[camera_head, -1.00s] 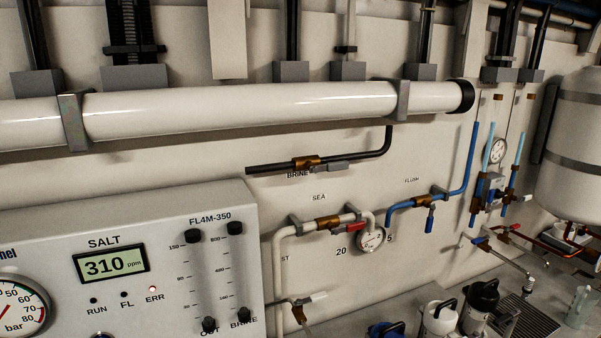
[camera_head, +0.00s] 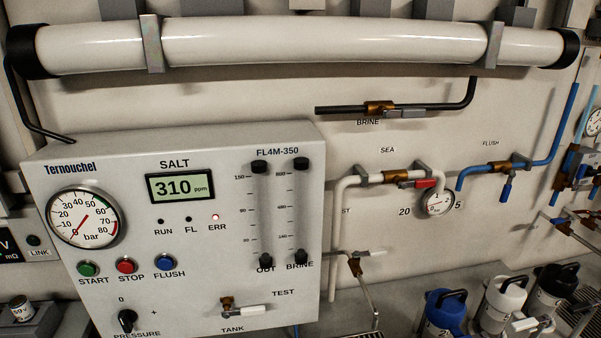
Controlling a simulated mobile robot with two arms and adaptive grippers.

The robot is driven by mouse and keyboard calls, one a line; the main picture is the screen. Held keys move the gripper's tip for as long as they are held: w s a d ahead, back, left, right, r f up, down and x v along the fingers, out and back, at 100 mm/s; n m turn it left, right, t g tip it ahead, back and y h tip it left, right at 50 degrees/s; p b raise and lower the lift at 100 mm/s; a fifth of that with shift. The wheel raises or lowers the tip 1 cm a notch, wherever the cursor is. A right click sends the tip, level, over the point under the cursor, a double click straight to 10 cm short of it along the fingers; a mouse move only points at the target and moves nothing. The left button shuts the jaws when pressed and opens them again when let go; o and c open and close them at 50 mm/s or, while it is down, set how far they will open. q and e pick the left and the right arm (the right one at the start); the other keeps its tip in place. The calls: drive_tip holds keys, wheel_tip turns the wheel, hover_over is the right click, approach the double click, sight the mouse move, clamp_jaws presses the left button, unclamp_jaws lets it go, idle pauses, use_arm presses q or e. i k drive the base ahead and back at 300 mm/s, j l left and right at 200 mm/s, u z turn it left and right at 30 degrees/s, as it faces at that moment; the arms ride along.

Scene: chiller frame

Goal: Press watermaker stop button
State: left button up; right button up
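The watermaker panel (camera_head: 230,240) is a pale grey box on the wall, labelled Ternouchel and FL4M-350. Its red STOP button (camera_head: 127,265) sits at the lower left, between the green START button (camera_head: 88,269) and the blue FLUSH button (camera_head: 165,262). Nothing covers the STOP button. The SALT display (camera_head: 180,187) reads 310 ppm and the ERR light (camera_head: 215,217) is lit. The RUN and FL lights look dark. The pressure gauge (camera_head: 83,218) is above the buttons. Neither of my grippers shows in the head view.
A white membrane tube (camera_head: 300,43) runs along the wall above the panel. Brine, sea and flush valves and pipes are to its right. A pressure knob (camera_head: 127,319) is below the buttons. Blue (camera_head: 443,312) and white (camera_head: 502,300) canisters stand at the lower right.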

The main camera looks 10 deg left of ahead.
sight(125, 267)
drive_tip(key=u, duration=1.45)
